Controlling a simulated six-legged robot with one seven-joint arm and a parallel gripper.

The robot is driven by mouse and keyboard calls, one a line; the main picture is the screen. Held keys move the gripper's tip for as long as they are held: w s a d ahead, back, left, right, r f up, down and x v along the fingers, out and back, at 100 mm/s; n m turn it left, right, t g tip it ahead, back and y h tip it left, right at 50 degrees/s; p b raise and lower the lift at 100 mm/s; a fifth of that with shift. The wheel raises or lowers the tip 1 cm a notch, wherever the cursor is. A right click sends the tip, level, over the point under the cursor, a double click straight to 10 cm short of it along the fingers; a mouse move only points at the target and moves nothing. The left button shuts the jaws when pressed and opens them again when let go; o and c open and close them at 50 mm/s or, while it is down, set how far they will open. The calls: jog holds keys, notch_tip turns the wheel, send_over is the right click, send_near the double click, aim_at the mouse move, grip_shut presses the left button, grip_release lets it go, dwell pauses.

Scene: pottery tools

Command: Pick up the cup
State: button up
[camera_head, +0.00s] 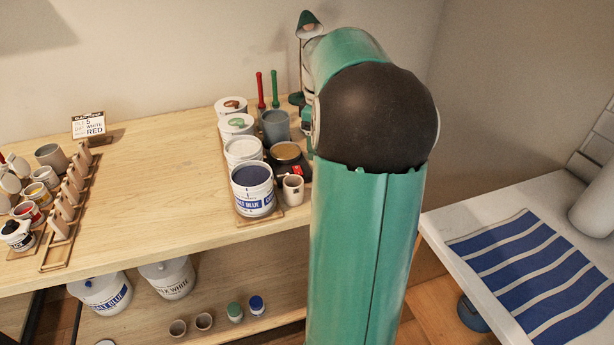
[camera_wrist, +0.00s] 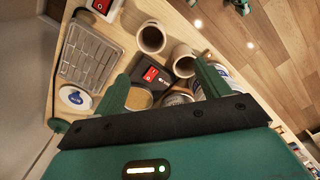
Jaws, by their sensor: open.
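A small pale cup (camera_head: 293,190) stands upright beside the cobalt blue tub on the table in the head view. In the wrist view, two pale cups stand close together beyond my fingertips, one cup (camera_wrist: 151,38) at the upper middle and another cup (camera_wrist: 182,58) just right of it. I cannot tell which of these matches the head view cup. My gripper (camera_wrist: 162,78) is open, its green fingers spread wide with no cup between them. A black device with a red switch (camera_wrist: 154,74) shows between the fingers. In the head view my arm hides most of the gripper.
Near the cups are the blue tub (camera_head: 253,190), white tubs (camera_head: 243,150), a grey cup-like container (camera_head: 275,126) and a lamp (camera_head: 308,26). A wire rack (camera_wrist: 90,55) lies left in the wrist view. The middle of the wooden table (camera_head: 160,180) is clear.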

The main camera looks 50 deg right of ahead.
jog(key=f, duration=0.4)
jog(key=d+f, duration=0.1)
jog(key=f, duration=0.4)
jog(key=s+f, duration=0.1)
jog(key=f, duration=0.4)
jog(key=shift+d+f, duration=0.15)
jog(key=shift+d, duration=0.25)
jog(key=c, duration=1.2)
jog(key=shift+o, duration=0.2)
